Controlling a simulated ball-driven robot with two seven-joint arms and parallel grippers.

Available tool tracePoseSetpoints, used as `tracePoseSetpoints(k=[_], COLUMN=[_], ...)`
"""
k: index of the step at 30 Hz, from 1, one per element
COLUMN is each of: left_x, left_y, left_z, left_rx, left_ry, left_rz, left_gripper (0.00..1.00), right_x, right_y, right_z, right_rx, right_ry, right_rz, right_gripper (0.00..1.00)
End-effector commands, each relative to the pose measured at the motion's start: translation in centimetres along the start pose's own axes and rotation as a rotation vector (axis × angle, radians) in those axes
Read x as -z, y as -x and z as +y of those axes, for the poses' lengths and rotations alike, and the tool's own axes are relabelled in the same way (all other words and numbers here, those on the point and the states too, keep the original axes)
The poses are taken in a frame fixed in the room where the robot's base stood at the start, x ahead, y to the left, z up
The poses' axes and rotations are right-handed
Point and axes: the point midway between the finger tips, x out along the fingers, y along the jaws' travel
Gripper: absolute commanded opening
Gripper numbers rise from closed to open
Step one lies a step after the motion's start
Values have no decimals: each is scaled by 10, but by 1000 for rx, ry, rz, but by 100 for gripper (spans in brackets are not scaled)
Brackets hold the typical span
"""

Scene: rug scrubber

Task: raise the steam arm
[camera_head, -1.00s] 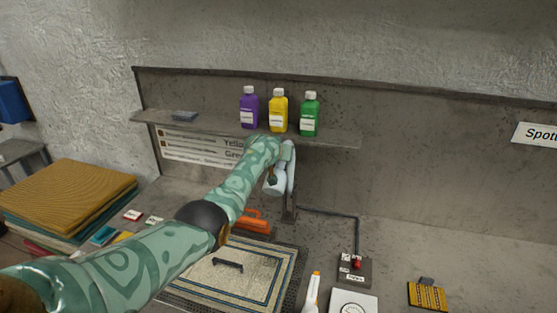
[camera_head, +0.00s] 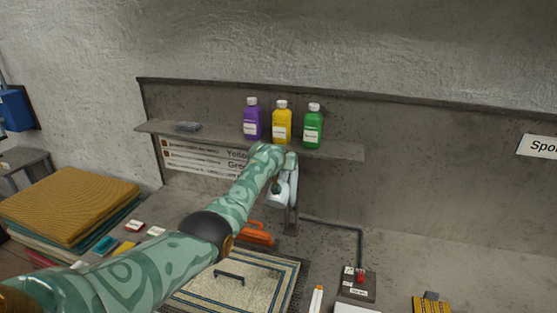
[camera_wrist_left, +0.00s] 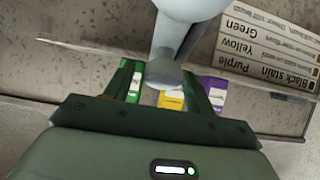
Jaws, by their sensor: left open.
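The steam arm (camera_head: 293,182) is a pale grey rod with a rounded white part, on a post behind the rug. In the left wrist view the steam arm (camera_wrist_left: 170,45) comes down from the top, and its rounded grey end lies between my fingers. My left gripper (camera_wrist_left: 163,82) is open, with a dark green finger on each side of that end. I cannot tell whether either finger touches it. In the head view my left forearm and wrist hide the gripper. My right gripper is not in view.
A shelf (camera_head: 345,151) above holds purple (camera_head: 252,120), yellow (camera_head: 282,124) and green (camera_head: 313,128) bottles. A rug with a dark handle (camera_head: 230,278) lies below. An orange tool (camera_head: 256,234) is beside the post. A control box with a red switch (camera_head: 361,277) stands right; folded cloths (camera_head: 70,205) left.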

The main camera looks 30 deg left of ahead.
Motion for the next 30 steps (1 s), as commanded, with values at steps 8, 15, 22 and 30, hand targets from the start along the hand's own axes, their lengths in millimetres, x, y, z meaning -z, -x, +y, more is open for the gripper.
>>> tracePoseSetpoints(k=[8,15,22,30], left_x=[2,0,1,1], left_y=[34,78,124,153], left_z=[0,0,1,0], left_rx=[-1,1,-1,0], left_ry=[-1,-1,0,0], left_rz=[1,-1,0,-2], left_gripper=[55,55,55,55], right_x=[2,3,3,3], right_y=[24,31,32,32], right_z=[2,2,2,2], right_rx=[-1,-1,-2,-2], right_ry=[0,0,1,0], right_rz=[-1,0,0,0], right_gripper=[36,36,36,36])
